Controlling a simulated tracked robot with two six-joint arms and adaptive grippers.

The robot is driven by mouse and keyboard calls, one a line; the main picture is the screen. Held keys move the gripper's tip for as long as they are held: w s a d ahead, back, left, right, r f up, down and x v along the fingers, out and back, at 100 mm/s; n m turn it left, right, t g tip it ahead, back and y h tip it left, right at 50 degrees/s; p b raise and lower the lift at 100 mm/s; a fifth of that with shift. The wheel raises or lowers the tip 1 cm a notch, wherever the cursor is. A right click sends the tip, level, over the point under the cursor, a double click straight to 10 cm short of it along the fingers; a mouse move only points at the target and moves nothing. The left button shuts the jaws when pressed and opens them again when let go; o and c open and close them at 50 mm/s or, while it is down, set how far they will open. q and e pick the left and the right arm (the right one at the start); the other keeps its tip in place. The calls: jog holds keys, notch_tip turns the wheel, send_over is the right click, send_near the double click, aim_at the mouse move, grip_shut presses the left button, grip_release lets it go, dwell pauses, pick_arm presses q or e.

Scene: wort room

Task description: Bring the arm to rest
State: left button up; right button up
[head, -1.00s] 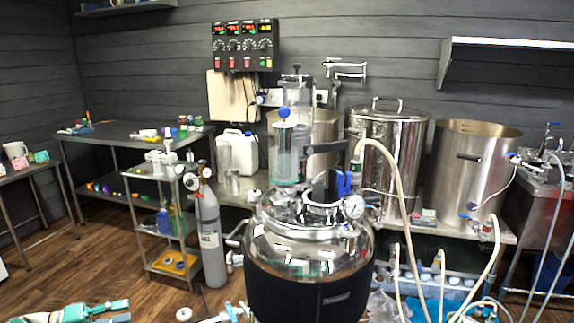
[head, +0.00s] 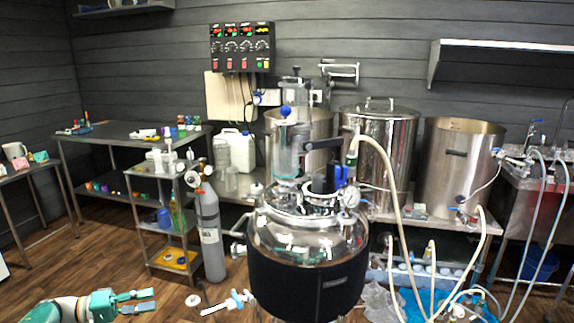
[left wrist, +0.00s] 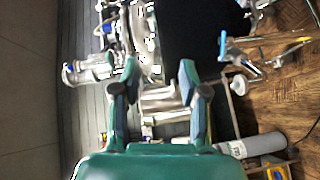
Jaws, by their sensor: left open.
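My left gripper (head: 138,301) is at the lower left of the head view, its two fingers apart and nothing between them. It is above the wooden floor, to the left of the shiny steel vessel (head: 310,240) with the black jacket. In the left wrist view my left gripper (left wrist: 159,82) also shows open and empty, with the vessel's metal fittings (left wrist: 90,70) beyond the fingers. I see no contact between the gripper and anything. My right gripper is in neither view.
A grey gas cylinder (head: 209,235) stands beside a small steel shelf cart (head: 160,240). A white valve fitting with a blue handle (head: 230,303) is right of the gripper. Hoses (head: 390,190) hang at the right. Wooden floor (head: 90,262) is clear at the left.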

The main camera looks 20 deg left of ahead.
pick_arm(q)
jog(key=w+d+r+h+p, duration=0.15)
jog(key=w+d, duration=0.25)
jog(key=d, duration=0.4)
jog(key=w+d+r+n+t+h+p, duration=0.1)
jog(key=w+d+r+h, duration=0.2)
jog(key=d, duration=0.5)
jog(key=w+d+r+p, duration=0.1)
jog(key=w+d+r, duration=0.1)
jog(key=w+d, duration=0.55)
jog(key=d+f+n+t+y+p, duration=0.1)
jog(key=d+f+n+t+y, duration=0.35)
jog(key=d, duration=1.05)
jog(key=s+d+f+m+g+y+p, duration=0.1)
jog(key=s+d+f+g+y, duration=0.25)
jog(key=s+f, duration=0.45)
jog(key=s+d+f+m+g+y, duration=0.1)
jog(key=s+d+f+g+y, duration=0.15)
jog(key=s+f+g, duration=0.45)
jog(key=s+a+f+m+g+y, duration=0.1)
jog(key=s+f+m+g, duration=0.1)
jog(key=s, duration=0.8)
jog(key=s+a+f+m+g+y, duration=0.1)
jog(key=s+f+m+g, duration=0.2)
jog(key=s, duration=0.7)
jog(key=shift+f+m+g, duration=0.3)
jog(key=shift+f+m, duration=0.9)
jog(key=shift+m, duration=0.25)
